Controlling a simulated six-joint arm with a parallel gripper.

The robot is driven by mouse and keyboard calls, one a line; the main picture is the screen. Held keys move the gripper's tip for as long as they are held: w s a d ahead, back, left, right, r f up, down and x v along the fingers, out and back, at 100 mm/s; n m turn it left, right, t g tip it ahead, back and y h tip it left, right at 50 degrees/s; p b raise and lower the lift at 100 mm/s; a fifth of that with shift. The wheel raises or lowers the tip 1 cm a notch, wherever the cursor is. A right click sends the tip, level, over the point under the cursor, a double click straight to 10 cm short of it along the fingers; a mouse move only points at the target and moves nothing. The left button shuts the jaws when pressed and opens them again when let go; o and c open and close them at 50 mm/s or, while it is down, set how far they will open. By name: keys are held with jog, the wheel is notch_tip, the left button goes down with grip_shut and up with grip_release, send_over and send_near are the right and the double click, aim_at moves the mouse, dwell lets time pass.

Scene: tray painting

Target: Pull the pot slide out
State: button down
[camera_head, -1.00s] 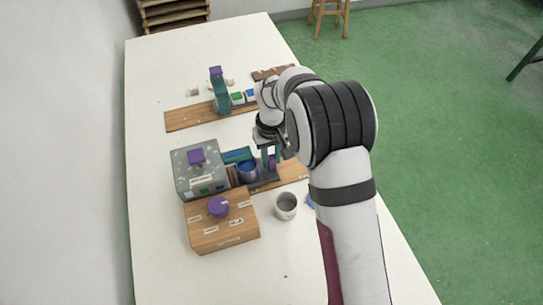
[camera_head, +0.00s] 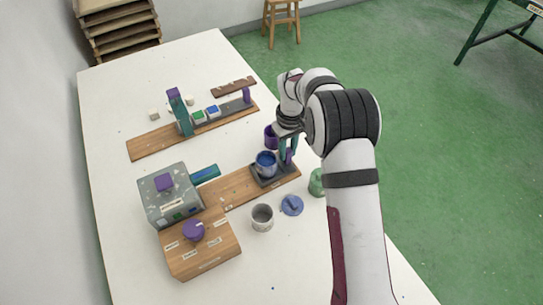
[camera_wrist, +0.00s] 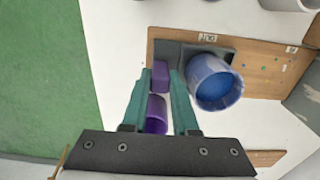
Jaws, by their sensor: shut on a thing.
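The pot slide is a dark carriage (camera_head: 262,181) carrying a blue-filled pot (camera_head: 266,160). It sits at the right end of a wooden rail board (camera_head: 232,191), well away from the grey speckled box (camera_head: 157,205). My gripper (camera_head: 289,150) is at the slide's outer end. In the wrist view, my gripper's teal fingers (camera_wrist: 160,85) are shut on the slide's purple handle (camera_wrist: 160,72). The pot also shows there (camera_wrist: 214,82), beside the right finger. A small label (camera_wrist: 207,37) is on the board by the carriage.
A purple cup (camera_head: 269,134) stands just behind the slide. A grey cup (camera_head: 262,217), a blue lid (camera_head: 292,205) and a green object (camera_head: 316,182) are near the board's front side. A wooden box with a purple knob (camera_head: 194,229) is at front left. Another rail board (camera_head: 150,146) lies farther back.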

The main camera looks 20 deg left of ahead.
jog(key=shift+w+d, duration=0.25)
jog(key=shift+w, duration=0.05)
jog(key=c, duration=1)
grip_release()
jog(key=shift+o, duration=0.2)
jog(key=shift+s+a+r, duration=0.1)
jog(key=shift+s, duration=0.05)
notch_tip(320, 180, up, 16)
jog(key=shift+f, duration=0.2)
